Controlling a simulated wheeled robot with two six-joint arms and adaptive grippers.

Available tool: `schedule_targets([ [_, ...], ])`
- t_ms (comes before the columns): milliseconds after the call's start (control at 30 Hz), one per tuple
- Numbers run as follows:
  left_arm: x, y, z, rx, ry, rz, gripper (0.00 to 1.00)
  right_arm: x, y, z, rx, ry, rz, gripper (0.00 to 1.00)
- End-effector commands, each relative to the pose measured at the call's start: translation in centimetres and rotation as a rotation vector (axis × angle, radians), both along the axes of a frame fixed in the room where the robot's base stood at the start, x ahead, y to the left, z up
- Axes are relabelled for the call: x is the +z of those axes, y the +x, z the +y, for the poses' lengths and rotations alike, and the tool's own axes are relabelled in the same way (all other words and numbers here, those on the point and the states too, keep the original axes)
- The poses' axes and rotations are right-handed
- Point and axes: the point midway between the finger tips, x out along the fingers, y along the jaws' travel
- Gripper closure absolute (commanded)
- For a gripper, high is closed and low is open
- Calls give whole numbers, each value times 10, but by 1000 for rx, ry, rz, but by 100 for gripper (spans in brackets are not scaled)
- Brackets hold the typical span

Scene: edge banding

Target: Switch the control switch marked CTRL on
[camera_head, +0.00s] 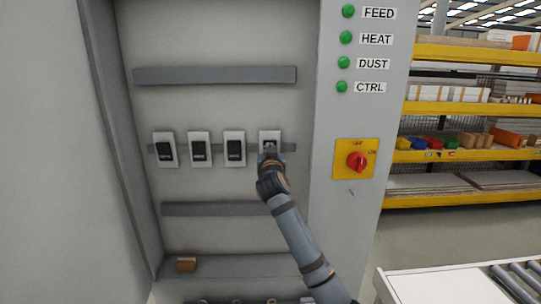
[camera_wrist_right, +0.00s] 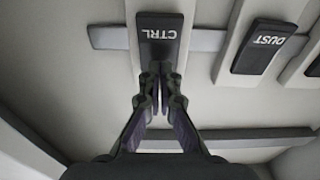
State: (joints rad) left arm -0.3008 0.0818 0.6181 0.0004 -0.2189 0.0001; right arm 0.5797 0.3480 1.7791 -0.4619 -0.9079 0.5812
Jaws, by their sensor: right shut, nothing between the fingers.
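The CTRL switch (camera_head: 270,145) is the rightmost of a row of switches in the open cabinet, a white housing with a black rocker. In the right wrist view, its rocker (camera_wrist_right: 160,27) carries the label CTRL upside down. My right gripper (camera_head: 268,158) is at this switch and covers its lower part. In the right wrist view, the closed fingers of my right gripper (camera_wrist_right: 158,77) overlap the near end of the rocker, with nothing between them. I cannot tell whether they touch it. The lamp beside the CTRL label (camera_head: 342,87) is green. My left gripper is out of view.
The DUST switch (camera_head: 234,147) is just left of CTRL, and it also shows in the right wrist view (camera_wrist_right: 264,46). A red rotary knob (camera_head: 357,161) on a yellow plate projects from the panel to the right. A small brown block (camera_head: 186,264) lies on the cabinet floor.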

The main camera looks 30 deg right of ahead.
Motion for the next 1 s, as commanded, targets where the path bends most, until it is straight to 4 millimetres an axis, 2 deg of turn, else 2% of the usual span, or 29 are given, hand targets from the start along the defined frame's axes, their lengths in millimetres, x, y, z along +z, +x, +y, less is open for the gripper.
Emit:
schedule_targets([
  [300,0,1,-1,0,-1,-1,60,-4,-58,36,2,2,-1,100],
  [500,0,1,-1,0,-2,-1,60,-6,-86,53,2,3,0,100],
  [700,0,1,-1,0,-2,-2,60,-7,-96,58,0,1,0,100],
  [1000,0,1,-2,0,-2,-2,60,-6,-96,58,0,1,1,100],
])
